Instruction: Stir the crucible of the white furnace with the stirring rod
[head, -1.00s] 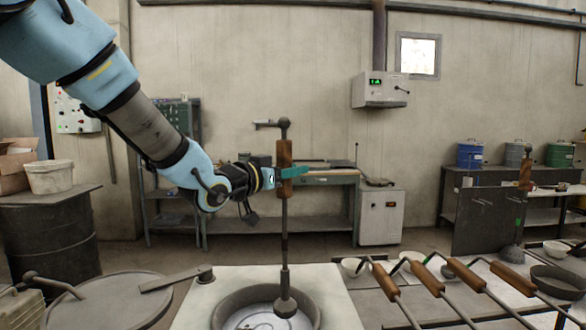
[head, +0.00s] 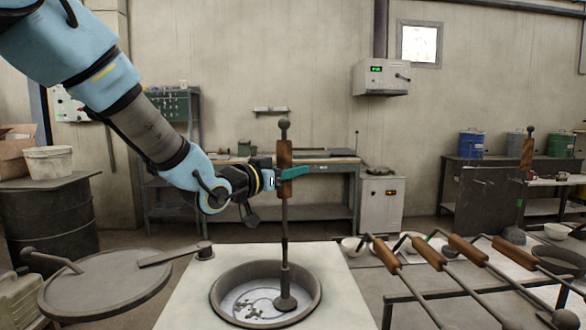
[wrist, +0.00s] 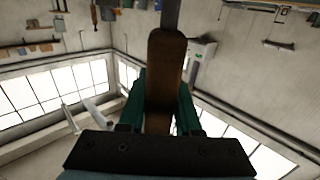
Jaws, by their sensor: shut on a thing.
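My gripper (head: 284,171) is shut on the wooden handle of the stirring rod (head: 285,225). The rod stands upright, and its dark lower end reaches into the round crucible (head: 217,283) of the white furnace (head: 185,300). The rod's foot is inside the crucible, toward the right of its middle, over a silvery surface with dark patches. I cannot tell how deep the foot sits. In the wrist view, the brown handle (wrist: 165,80) lies between the green fingers. The furnace's round lid (head: 100,290) is swung aside to the left on its arm, leaving the crucible open.
To the right, a rack (head: 440,296) holds several tools with wooden handles, close to the furnace. White bowls (head: 352,246) stand behind it. A dark drum (head: 60,235) with a bucket (head: 48,162) stands at the left. A workbench (head: 335,185) stands against the back wall.

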